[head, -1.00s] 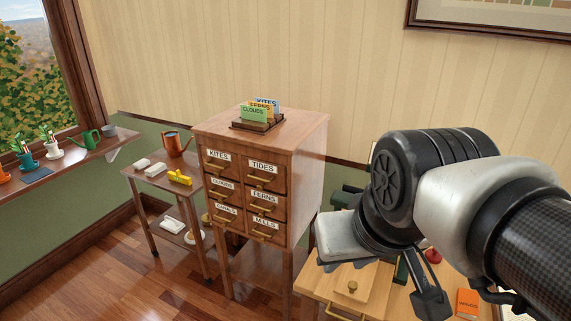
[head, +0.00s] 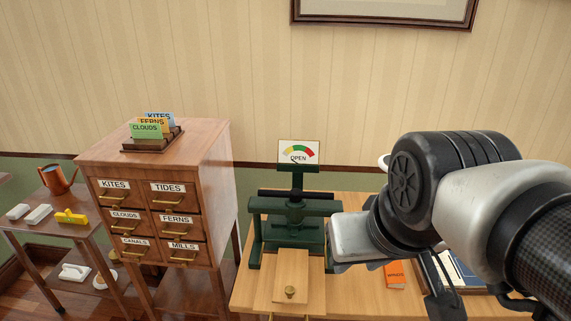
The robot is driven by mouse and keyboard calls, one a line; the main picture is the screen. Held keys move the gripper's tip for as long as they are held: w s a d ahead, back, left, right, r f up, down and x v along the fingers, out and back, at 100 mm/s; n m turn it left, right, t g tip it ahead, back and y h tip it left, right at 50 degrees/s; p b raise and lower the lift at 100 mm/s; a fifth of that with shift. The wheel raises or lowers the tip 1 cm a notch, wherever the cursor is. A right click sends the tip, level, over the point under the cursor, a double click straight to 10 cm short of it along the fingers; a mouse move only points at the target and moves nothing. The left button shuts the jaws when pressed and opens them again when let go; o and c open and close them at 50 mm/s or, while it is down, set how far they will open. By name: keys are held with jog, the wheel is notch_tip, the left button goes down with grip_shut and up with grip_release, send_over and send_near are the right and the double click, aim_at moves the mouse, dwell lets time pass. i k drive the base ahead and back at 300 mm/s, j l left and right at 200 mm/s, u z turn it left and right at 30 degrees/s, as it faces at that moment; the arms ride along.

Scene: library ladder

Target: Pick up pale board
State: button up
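The pale board (head: 292,268) is a light wooden piece with a small brass knob (head: 290,291) near its front end. It lies at the front of a dark green press (head: 296,232), on a wider light wooden base (head: 262,290). My gripper (head: 445,303) hangs from my arm at the right, well to the right of the board and apart from it. Its dark fingers show only partly, and I cannot tell whether they are open. I see nothing held.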

aim_at(290, 283)
jog(key=j+z, duration=0.1)
jog(key=z, duration=0.35)
jog(key=i+j+z, duration=0.1)
jog(key=z, duration=0.35)
jog(key=j+z, duration=0.15)
jog(key=z, duration=0.3)
jog(key=j, duration=0.5)
